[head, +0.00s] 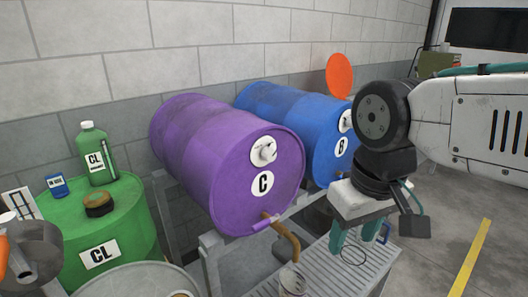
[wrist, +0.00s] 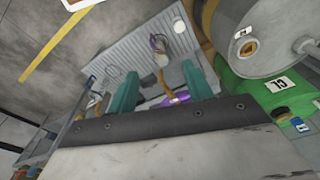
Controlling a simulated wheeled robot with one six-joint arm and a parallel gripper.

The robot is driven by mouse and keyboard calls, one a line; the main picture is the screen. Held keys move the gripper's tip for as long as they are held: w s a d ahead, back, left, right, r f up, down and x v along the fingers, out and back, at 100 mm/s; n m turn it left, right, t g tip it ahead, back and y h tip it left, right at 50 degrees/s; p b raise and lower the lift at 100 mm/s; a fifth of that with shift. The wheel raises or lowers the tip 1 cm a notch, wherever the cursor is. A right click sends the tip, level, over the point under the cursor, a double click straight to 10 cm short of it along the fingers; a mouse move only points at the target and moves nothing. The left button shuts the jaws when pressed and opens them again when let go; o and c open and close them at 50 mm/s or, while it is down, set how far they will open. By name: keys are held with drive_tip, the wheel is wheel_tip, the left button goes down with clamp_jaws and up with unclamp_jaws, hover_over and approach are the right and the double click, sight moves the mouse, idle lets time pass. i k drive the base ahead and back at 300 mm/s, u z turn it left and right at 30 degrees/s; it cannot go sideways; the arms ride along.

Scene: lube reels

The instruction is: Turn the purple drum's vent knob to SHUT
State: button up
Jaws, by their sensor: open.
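The purple drum (head: 215,165) lies on its side on a grey rack in the head view, marked "C" on its end. Its vent knob (head: 264,151) is pale and sits on a white round dial above the "C" label; the dial's marks are too small to read. Below is a brown tap with a purple handle (head: 265,222). My gripper (head: 357,240) is open and empty, pointing down to the right of and lower than the knob, apart from the drum. In the wrist view its teal fingers (wrist: 160,75) stand apart above the grated tray; the knob is not visible there.
A grated tray (head: 330,268) lies below the taps, with a clear jar (head: 292,281).

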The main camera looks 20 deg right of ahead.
sight(269, 154)
drive_tip(key=u, duration=0.5)
drive_tip(key=k, duration=1.2)
drive_tip(key=i, duration=0.7)
drive_tip(key=z, duration=0.5)
